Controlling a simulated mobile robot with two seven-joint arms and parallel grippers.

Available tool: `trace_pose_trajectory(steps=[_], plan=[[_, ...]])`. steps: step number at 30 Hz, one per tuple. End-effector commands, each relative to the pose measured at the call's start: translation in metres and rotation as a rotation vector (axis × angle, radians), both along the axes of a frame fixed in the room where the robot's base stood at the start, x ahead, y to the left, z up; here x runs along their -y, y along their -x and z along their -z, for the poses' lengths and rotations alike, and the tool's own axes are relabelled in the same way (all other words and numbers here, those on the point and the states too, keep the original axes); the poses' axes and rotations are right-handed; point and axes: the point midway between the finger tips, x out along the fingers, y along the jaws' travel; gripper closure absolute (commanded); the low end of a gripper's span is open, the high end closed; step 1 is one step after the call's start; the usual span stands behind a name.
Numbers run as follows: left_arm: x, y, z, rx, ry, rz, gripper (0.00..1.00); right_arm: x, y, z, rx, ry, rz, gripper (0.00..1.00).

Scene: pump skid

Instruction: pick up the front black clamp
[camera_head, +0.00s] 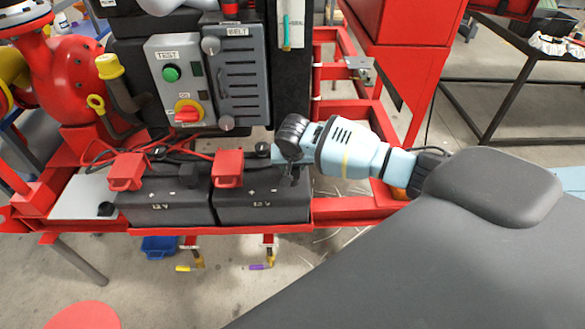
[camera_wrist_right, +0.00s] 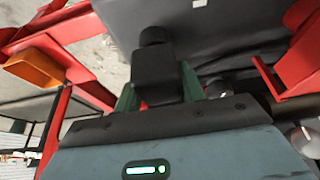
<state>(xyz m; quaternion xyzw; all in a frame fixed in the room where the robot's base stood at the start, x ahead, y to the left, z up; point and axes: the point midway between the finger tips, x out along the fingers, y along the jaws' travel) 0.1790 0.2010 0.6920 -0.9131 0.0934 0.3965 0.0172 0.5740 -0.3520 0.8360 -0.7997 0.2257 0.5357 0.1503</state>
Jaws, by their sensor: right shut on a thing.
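A black clamp (camera_wrist_right: 157,72) sits between the green-tipped fingers of my right gripper (camera_wrist_right: 158,88) in the wrist view, and the fingers are shut on it. In the head view my right gripper (camera_head: 284,153) reaches in from the right, over the right end of the right battery (camera_head: 262,205). It hides most of the held clamp there, so I cannot tell whether the clamp still touches the battery. Another black clamp (camera_head: 188,176) is at the left battery (camera_head: 163,208). My left gripper is not in view.
Red clamps sit on the left battery (camera_head: 126,171) and the right battery (camera_head: 228,168), with cables behind them. A grey control box (camera_head: 180,82) stands close behind. The red frame (camera_head: 355,207) borders the batteries. A blue bin (camera_head: 159,246) is on the floor below.

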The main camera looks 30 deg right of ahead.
Motion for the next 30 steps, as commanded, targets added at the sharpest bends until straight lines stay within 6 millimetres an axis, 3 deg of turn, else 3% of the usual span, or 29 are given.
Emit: trace_pose_trajectory(steps=[5,15,21,30], plan=[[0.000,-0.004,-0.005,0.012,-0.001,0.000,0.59,0.000,-0.002,-0.029,0.007,-0.002,0.001,0.91],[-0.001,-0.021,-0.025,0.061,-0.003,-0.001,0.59,-0.048,0.064,-0.038,0.007,-0.003,-0.004,0.91],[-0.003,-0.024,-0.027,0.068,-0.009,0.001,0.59,-0.074,0.100,-0.040,0.006,-0.002,-0.003,0.91],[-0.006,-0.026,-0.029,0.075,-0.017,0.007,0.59,-0.093,0.126,-0.042,0.004,-0.001,0.001,0.91]])
